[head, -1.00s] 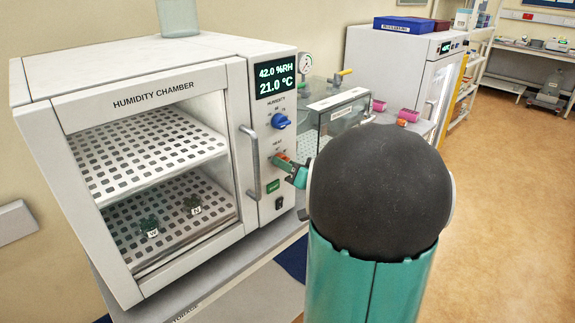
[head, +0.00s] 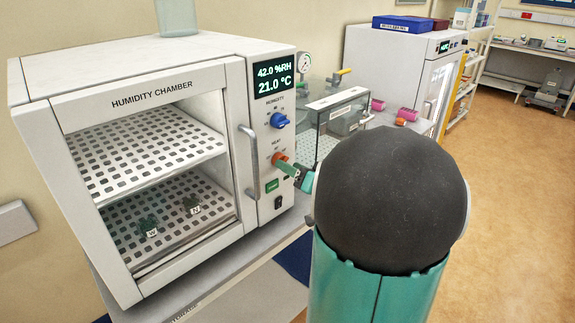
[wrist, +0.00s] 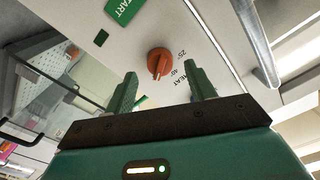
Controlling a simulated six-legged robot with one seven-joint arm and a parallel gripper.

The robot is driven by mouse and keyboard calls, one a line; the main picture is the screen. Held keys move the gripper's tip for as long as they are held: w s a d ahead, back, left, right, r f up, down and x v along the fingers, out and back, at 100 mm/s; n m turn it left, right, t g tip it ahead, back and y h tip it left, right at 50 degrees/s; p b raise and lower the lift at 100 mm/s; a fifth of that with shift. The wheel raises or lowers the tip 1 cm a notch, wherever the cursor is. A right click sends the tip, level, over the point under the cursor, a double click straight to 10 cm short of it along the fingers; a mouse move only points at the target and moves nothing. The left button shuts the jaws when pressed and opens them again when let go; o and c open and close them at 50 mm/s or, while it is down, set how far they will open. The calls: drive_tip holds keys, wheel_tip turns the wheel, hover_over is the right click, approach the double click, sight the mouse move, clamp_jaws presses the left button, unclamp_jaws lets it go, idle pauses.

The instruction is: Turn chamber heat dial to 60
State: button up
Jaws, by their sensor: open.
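The orange heat dial (head: 279,158) is on the humidity chamber's (head: 232,50) front panel, under the blue humidity knob (head: 279,121). It also shows in the wrist view (wrist: 160,62), with the marks 25° and 45° and the word HEAT beside it. The exact setting cannot be read. My gripper (head: 290,168) is just in front of and to the right of the dial in the head view. In the wrist view my gripper (wrist: 161,82) has its two green fingers apart. The dial appears beyond the fingertips, between them, with nothing held.
The display (head: 274,75) reads 42.0 %RH and 21.0 °C. A green START button (head: 272,186) is below the dial, and a vertical door handle (head: 250,162) stands out to its left. A clear box (head: 340,108) stands close on the right.

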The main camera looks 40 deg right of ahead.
drive_tip(key=s, duration=1.1)
drive_tip(key=shift+d, duration=0.15)
drive_tip(key=shift+s, duration=0.1)
